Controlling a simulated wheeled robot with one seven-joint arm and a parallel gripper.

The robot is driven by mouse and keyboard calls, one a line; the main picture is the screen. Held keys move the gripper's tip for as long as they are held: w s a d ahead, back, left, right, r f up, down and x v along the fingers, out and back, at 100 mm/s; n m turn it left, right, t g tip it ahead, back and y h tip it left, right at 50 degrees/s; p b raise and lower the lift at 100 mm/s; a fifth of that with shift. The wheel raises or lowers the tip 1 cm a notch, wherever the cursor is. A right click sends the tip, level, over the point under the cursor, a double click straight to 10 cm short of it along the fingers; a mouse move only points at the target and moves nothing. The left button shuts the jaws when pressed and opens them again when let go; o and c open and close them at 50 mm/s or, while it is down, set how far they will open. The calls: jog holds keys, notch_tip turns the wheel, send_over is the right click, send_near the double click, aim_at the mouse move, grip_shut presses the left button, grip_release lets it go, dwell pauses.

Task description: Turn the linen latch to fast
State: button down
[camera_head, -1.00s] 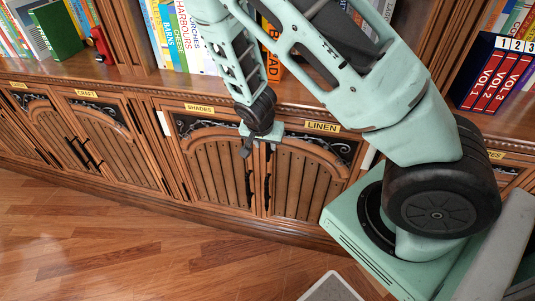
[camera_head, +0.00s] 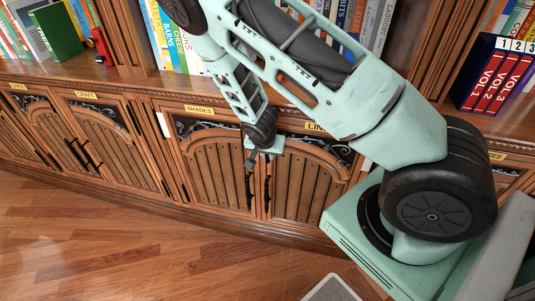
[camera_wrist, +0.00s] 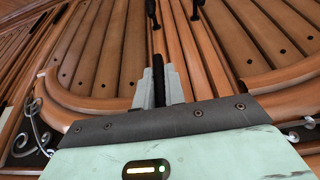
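My gripper (camera_head: 251,168) hangs in front of the seam between two arched wooden doors, below the SHADES label (camera_head: 199,110) and the LINEN label (camera_head: 315,127), which my arm partly covers. In the wrist view, the two pale grey fingers (camera_wrist: 160,85) stand close together at the seam with something dark and narrow between them. I cannot tell whether they touch or grip it. The linen latch cannot be made out; the gripper may hide it. The linen door (camera_head: 304,190) looks closed. Two black handles (camera_wrist: 152,12) (camera_wrist: 195,9) show beyond the fingers.
Books and a red-and-white volume set (camera_head: 496,82) stand on the shelf above the cabinets. A green book (camera_head: 57,31) and a red toy (camera_head: 101,43) are at the left. The wooden floor (camera_head: 150,245) in front is clear.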

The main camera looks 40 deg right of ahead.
dwell(0.3)
jog(key=shift+w+a+g+h+p, duration=0.2)
jog(key=shift+g+h+p, duration=0.1)
jog(key=shift+g+h, duration=0.35)
jog(key=n+g+h+b, duration=0.1)
jog(key=g+h+b, duration=0.1)
jog(key=g+b, duration=0.1)
jog(key=w+f+n+g+h+b, duration=0.1)
jog(key=g+h+b, duration=0.1)
jog(key=h, duration=0.1)
jog(key=a+f+n+g+h+b, duration=0.1)
jog(key=g+h+b, duration=0.2)
jog(key=shift+w+f+n+g+h+b, duration=0.15)
jog(key=shift+w+n+g+h+b, duration=0.1)
jog(key=shift+n+g+b, duration=0.1)
jog(key=shift+n+g+h+b, duration=0.35)
jog(key=shift+g+h+b, duration=0.25)
jog(key=shift+h+b, duration=0.55)
jog(key=shift+s, duration=0.1)
jog(key=c, duration=1.5)
grip_release()
